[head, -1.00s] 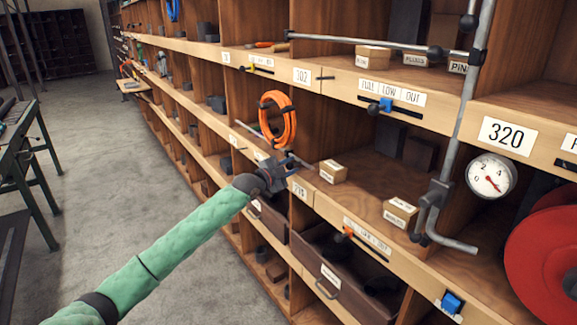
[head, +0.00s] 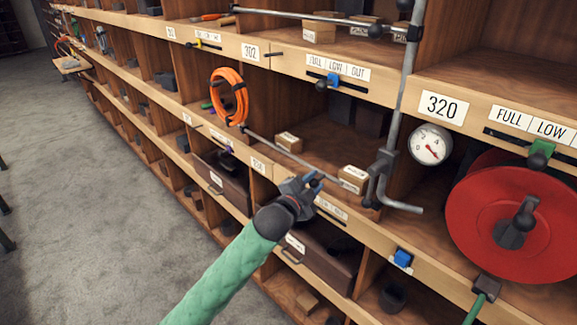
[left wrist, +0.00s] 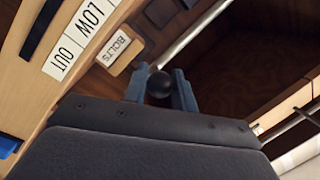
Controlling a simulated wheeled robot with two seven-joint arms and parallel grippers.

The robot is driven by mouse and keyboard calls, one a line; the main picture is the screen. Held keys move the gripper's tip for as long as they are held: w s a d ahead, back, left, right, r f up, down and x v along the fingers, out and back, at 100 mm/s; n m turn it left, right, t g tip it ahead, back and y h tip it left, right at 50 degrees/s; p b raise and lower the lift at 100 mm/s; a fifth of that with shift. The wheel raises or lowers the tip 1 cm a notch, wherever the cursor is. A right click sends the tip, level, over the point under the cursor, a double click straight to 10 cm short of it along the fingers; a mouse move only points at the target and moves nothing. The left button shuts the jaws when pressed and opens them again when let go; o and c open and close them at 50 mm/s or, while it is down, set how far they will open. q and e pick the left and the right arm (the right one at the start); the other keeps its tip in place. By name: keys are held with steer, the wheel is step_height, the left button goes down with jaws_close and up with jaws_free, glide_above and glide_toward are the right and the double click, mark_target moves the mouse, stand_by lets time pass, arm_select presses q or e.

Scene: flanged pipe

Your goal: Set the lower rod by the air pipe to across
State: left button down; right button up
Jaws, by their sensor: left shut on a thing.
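The air pipe (head: 405,100) is a grey upright pipe at the right in the head view, with its bent lower end over the shelf front. The lower rod (head: 275,147) is thin and grey and slants from beside the orange coil down to my left gripper (head: 309,182). In the left wrist view the black ball (left wrist: 159,85) at the rod's end sits between the two blue-grey fingers of my left gripper (left wrist: 160,88), which is shut on it. The upper rod (head: 300,15) runs across the top to the pipe. My right gripper is out of view.
Small boxes (head: 288,141) and (head: 352,178) stand on the shelf close to the rod. An orange coil (head: 229,96) hangs left, a gauge (head: 430,145) and red reel (head: 515,222) are right. Open floor (head: 110,220) lies left.

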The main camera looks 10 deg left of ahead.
arm_select(q)
steer(key=s+d, duration=0.7)
steer(key=d, duration=0.3)
steer(key=shift+s+p, duration=0.3)
steer(key=shift+s, duration=0.1)
steer(key=c, duration=1.2)
jaws_free()
steer(key=shift+d, duration=0.1)
steer(key=shift+o, duration=0.2)
steer(key=b+v, duration=0.3)
steer(key=v, duration=0.5)
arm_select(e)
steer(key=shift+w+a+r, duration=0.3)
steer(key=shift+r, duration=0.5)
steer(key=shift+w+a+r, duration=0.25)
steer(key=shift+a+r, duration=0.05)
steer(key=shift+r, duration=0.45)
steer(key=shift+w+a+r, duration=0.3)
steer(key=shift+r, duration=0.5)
arm_select(q)
steer(key=shift+d, duration=0.1)
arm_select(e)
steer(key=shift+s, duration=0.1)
